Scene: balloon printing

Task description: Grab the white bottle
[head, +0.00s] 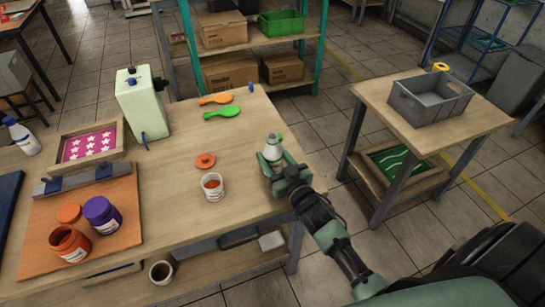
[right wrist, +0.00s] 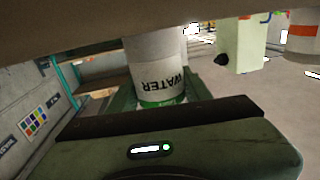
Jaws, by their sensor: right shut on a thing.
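The white bottle (head: 272,150) stands upright at the right edge of the wooden work table. My right gripper (head: 279,168) is around its lower part and shut on it. In the right wrist view the bottle (right wrist: 156,62) shows a label reading WATER and a green band near its base, between the jaws. I cannot tell whether its base touches the table top. Another white bottle with a dark blue label (head: 22,136) stands at the far left. My left gripper is not in view.
A side table at right holds a grey crate (head: 430,100).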

